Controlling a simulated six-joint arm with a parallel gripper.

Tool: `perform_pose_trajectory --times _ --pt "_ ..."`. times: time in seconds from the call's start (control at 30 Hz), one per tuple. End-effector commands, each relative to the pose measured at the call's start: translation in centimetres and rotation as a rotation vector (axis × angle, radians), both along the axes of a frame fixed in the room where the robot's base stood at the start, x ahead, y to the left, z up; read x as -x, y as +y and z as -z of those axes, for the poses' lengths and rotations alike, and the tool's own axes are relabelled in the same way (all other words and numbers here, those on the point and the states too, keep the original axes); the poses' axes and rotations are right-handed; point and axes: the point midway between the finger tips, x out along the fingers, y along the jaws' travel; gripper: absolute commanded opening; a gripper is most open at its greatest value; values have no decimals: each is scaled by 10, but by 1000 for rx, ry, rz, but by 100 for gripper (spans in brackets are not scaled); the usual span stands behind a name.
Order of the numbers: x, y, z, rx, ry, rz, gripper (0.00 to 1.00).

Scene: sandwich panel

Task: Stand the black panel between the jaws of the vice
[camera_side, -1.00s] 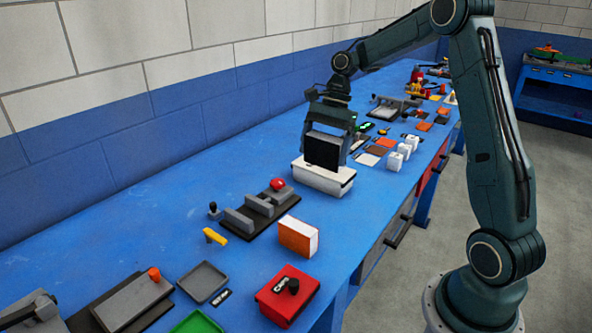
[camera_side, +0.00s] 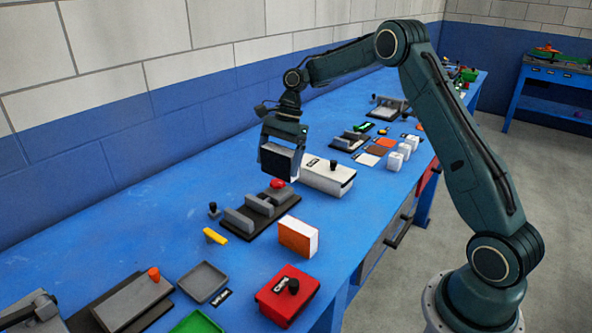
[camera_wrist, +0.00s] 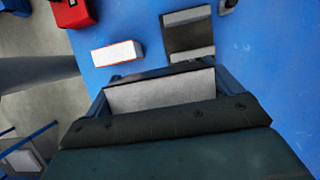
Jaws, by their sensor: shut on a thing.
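My gripper (camera_side: 281,160) is shut on the black panel (camera_side: 278,163) and holds it above the bench. The panel's dark broad face shows in the side view, with a grey edge. In the wrist view its pale grey side (camera_wrist: 160,91) fills the space between my fingers. The vice (camera_side: 257,213) has grey jaws on a dark base, with a red knob at its far end. It stands below and slightly left of the panel in the side view, clearly apart from it.
A white box with a black knob (camera_side: 328,178) stands just right of my gripper. An orange and white block (camera_side: 298,237) stands in front of the vice. A yellow piece (camera_side: 214,236) and a small black knob (camera_side: 213,210) lie left of it. A red box (camera_side: 287,296) stands nearer.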

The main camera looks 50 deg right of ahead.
Motion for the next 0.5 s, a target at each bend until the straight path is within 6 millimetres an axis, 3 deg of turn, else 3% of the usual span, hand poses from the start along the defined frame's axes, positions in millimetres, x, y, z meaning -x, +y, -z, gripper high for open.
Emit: perform_pose_trajectory --times 0.2,0.5 --pt "-41 37 27 -2 1 -5 67" --pt "-65 64 45 -5 0 -1 67"
